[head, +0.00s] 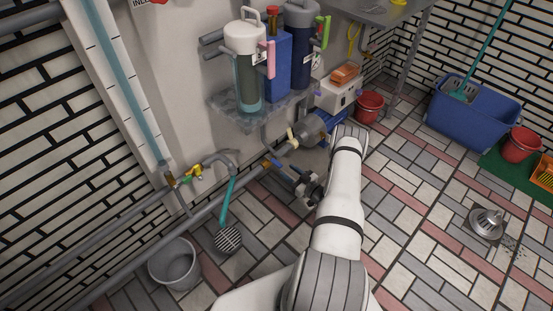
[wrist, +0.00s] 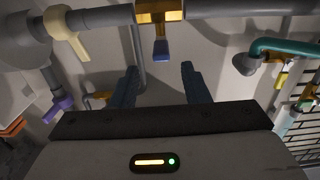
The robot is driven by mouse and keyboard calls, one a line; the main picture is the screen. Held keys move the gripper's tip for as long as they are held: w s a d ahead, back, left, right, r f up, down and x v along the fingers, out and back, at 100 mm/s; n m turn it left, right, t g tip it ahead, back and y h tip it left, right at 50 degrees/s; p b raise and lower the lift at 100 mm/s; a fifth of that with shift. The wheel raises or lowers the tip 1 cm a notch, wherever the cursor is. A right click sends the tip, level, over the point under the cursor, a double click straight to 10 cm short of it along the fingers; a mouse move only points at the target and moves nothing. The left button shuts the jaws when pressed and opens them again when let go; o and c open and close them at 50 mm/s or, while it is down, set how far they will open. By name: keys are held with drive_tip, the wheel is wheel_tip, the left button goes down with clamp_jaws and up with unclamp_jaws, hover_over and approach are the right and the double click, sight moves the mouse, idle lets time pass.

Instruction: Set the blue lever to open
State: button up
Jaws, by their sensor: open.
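The blue lever (wrist: 162,49) sticks out from a brass valve body (wrist: 159,12) on a grey pipe in the wrist view, crosswise to the pipe. In the head view the brass valve (head: 267,163) sits on the low pipe along the wall, with a small blue part beside it. My gripper (wrist: 158,82) is open, with its two dark blue fingers spread on either side of the lever's line. The lever's end appears just beyond the fingertips, and nothing is between them. In the head view my gripper (head: 287,177) is beside the valve, partly hidden by its own body.
A cream lever (wrist: 68,36) is on the pipe to the left, with a purple lever (wrist: 60,103) below it. A teal pipe (wrist: 285,45) and a yellow handle (wrist: 281,80) are at right. A grey bucket (head: 175,263) and a drain strainer (head: 228,238) lie low at left.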

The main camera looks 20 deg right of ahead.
sight(281, 167)
drive_tip(key=shift+a+f, duration=0.15)
drive_tip(key=b+x, duration=0.2)
drive_tip(key=x, duration=0.5)
drive_tip(key=shift+w, duration=0.3)
drive_tip(key=shift+c, duration=0.5)
clamp_jaws()
